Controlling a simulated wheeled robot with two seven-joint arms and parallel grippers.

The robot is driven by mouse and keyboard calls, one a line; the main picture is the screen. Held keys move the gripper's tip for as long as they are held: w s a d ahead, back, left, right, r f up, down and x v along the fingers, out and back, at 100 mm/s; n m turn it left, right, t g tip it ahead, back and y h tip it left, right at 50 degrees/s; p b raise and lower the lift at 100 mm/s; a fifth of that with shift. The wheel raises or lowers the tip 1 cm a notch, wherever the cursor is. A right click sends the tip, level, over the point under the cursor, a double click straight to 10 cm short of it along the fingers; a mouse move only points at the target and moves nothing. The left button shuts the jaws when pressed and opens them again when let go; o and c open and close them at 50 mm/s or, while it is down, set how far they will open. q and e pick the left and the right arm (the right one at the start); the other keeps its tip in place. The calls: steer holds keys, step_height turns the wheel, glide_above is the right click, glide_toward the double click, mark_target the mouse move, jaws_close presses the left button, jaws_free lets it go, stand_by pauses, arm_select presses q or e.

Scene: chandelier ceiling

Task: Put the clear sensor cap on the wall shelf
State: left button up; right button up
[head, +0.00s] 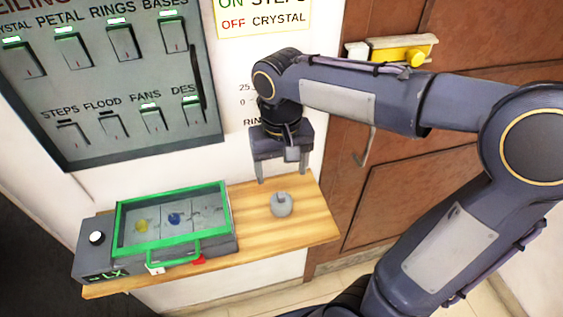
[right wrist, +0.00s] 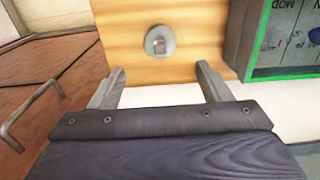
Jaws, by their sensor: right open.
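A small grey round cap with a raised knob, apparently the sensor cap (head: 282,205), rests on the wooden wall shelf (head: 315,224), right of the green-framed box. It also shows in the right wrist view (right wrist: 160,41), on the bare wood. My right gripper (head: 282,178) is open and empty, above and behind the cap near the wall. In the right wrist view its two fingers (right wrist: 160,82) are spread, and the cap lies beyond their tips, apart from them. My left gripper is in neither view.
A grey box with a green-framed lid (head: 228,215) and handle fills the shelf's left part; yellow and blue pieces show inside. A switch panel (head: 100,75) hangs on the wall above. A brown door with a handle (head: 366,148) is at the right. The shelf's right end is bare.

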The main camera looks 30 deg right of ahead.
steer(key=s+f+t+y, duration=0.1)
steer(key=s+t+y, duration=0.1)
steer(key=s, duration=0.4)
steer(key=s+a+f+n+t+y, duration=0.1)
steer(key=s+f+t, duration=0.1)
steer(key=s, duration=0.4)
steer(key=shift+s+f+t+y, duration=0.3)
steer(key=shift+t+y, duration=0.1)
steer(key=shift+t, duration=0.4)
